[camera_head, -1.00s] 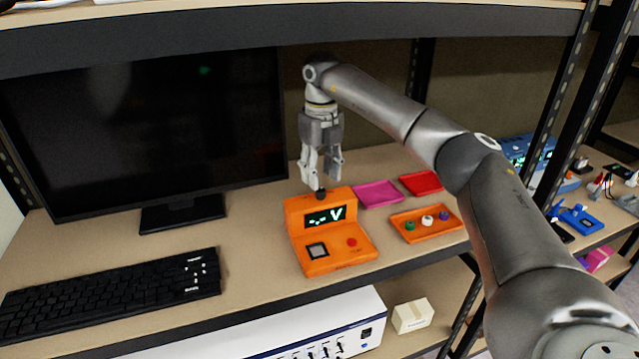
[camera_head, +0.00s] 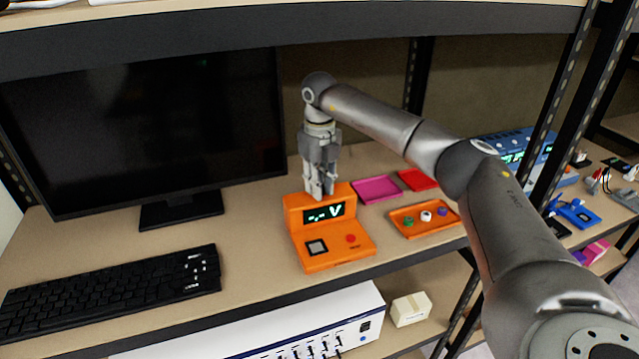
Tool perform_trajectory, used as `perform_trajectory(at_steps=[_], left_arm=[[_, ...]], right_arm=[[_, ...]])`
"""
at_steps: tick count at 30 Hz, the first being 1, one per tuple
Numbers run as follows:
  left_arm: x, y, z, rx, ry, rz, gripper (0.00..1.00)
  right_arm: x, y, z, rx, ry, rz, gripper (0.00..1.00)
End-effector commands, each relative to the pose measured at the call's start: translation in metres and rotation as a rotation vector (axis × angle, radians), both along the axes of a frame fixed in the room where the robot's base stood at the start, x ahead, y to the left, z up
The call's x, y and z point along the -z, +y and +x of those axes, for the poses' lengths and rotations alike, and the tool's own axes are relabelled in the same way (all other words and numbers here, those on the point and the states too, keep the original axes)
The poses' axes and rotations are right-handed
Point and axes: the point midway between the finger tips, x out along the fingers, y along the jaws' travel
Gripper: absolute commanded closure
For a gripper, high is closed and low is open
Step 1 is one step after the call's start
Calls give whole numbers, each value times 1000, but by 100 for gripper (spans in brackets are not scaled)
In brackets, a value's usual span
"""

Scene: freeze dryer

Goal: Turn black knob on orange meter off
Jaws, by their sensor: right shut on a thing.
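The orange meter (camera_head: 335,253) stands on the shelf right of the monitor. Its display (camera_head: 324,213) is lit and reads dashes and a V. On its front are a red button (camera_head: 351,239) and a dark square (camera_head: 317,248). My right gripper (camera_head: 320,193) points down at the top edge of the meter, with its fingers shut on the black knob there. The fingers hide the knob, so its angle cannot be seen. My left gripper is not in view.
A monitor (camera_head: 140,130) and keyboard (camera_head: 115,285) are at the left. Right of the meter lie a magenta tray (camera_head: 377,190), a red tray (camera_head: 418,179) and an orange tray (camera_head: 425,233) with small coloured knobs. A shelf post (camera_head: 565,110) stands at the right.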

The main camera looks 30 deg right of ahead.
Motion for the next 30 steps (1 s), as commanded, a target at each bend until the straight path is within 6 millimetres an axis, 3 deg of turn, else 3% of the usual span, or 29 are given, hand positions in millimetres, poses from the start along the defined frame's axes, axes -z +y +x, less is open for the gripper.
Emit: perform_trajectory(at_steps=[14,30], left_arm=[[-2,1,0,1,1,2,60],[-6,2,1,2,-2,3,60]], right_arm=[[-2,0,1,-112,-1,0,100],[-2,0,1,-592,-4,-1,100]])
